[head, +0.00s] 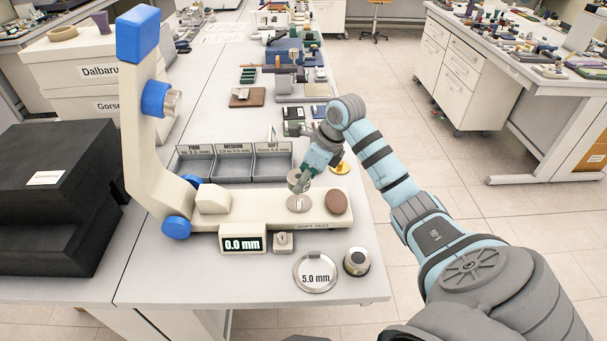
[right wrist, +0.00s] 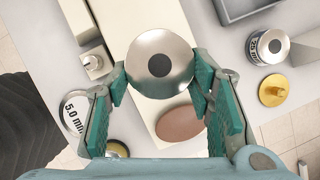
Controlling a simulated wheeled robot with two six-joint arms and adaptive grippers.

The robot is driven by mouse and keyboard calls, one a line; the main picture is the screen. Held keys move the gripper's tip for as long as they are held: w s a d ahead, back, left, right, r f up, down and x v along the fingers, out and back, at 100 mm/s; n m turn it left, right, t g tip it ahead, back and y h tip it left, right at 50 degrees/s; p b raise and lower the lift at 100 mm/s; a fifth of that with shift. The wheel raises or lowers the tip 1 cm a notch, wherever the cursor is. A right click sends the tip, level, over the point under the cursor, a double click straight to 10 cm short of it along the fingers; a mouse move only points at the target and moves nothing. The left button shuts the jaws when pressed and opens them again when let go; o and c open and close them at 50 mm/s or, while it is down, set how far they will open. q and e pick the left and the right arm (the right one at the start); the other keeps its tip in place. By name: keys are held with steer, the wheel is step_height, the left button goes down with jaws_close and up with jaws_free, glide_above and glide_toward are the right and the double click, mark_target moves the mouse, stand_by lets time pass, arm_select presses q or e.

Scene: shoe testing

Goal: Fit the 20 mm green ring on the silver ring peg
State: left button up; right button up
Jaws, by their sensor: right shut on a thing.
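My right gripper (head: 303,176) is shut on a short silver cylinder (right wrist: 160,55) with a dark round centre. It holds this cylinder over the silver disc (head: 299,204) on the cream tester (head: 266,206). I cannot tell whether the cylinder touches the disc. A gold disc with a small knob (right wrist: 274,90) stands at the right in the right wrist view. I cannot make out a green ring or a clearly silver ring peg in either view. My left gripper is not in view.
A brown oval pad (head: 337,202) sits on the tester's right end. A labelled cylinder (right wrist: 267,46) stands at right in the wrist view. Grey trays (head: 232,168) lie behind the tester.

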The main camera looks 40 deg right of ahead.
mark_target(302, 199)
step_height(302, 199, down, 3)
steer(key=shift+r+b, duration=0.1)
steer(key=shift+b, duration=0.65)
steer(key=shift+f+b, duration=0.3)
steer(key=shift+f, duration=0.15)
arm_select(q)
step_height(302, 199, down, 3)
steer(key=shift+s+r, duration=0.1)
arm_select(e)
steer(key=shift+r, duration=0.1)
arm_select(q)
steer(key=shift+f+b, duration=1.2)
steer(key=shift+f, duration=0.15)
arm_select(e)
steer(key=shift+f, duration=1.65)
steer(key=o, duration=1.2)
steer(key=shift+o, duration=0.2)
